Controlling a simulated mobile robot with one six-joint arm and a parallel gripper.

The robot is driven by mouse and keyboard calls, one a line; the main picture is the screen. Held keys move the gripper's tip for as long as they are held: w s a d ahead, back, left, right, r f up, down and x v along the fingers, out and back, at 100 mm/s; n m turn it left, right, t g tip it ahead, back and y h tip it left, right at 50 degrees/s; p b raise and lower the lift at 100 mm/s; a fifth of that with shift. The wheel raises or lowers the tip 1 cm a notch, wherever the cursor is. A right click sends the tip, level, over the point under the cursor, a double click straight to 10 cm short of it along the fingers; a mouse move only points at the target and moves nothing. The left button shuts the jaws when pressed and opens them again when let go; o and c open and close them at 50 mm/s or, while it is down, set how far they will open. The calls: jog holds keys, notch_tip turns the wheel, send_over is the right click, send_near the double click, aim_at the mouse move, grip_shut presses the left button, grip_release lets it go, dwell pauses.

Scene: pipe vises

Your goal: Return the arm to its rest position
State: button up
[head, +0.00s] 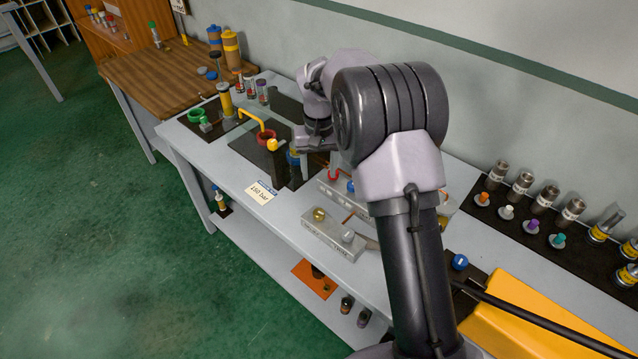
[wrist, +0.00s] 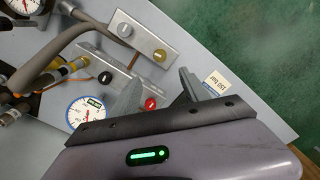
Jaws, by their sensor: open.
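My arm rises from the lower right of the head view and bends over the grey bench (head: 225,170). My gripper (wrist: 160,92) shows in the wrist view with two grey fingers spread apart and nothing between them. A small white label reading 150 bar (wrist: 216,84) lies just past one fingertip.
A metal block with a brass knob (head: 333,234) stands near the bench front. A dark post with a yellow top (head: 272,146) stands left of my wrist. Metal cylinders and coloured plugs line a black mat (head: 525,222) at right. Hoses and a gauge (wrist: 88,110) are close below my gripper.

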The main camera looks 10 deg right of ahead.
jog(key=shift+r, duration=0.55)
jog(key=s+a+r+m+t+y+b, duration=0.15)
jog(key=s+r+b, duration=0.25)
jog(key=s, duration=0.4)
jog(key=s+a+r+t+b, duration=0.1)
jog(key=s+r+t+b, duration=0.1)
jog(key=s+r+b, duration=0.45)
jog(key=s+f+b, duration=0.1)
jog(key=s+f, duration=0.1)
jog(key=s, duration=0.4)
jog(key=s+f+m+t, duration=0.1)
jog(key=s+f, duration=0.2)
jog(key=s, duration=0.3)
jog(key=s+a+f+m+t+b, duration=0.1)
jog(key=s+f, duration=0.1)
jog(key=s, duration=0.4)
jog(key=shift+s+f+b, duration=0.25)
jog(key=shift+b, duration=0.1)
jog(key=shift+a+y, duration=0.1)
jog(key=shift+y, duration=0.15)
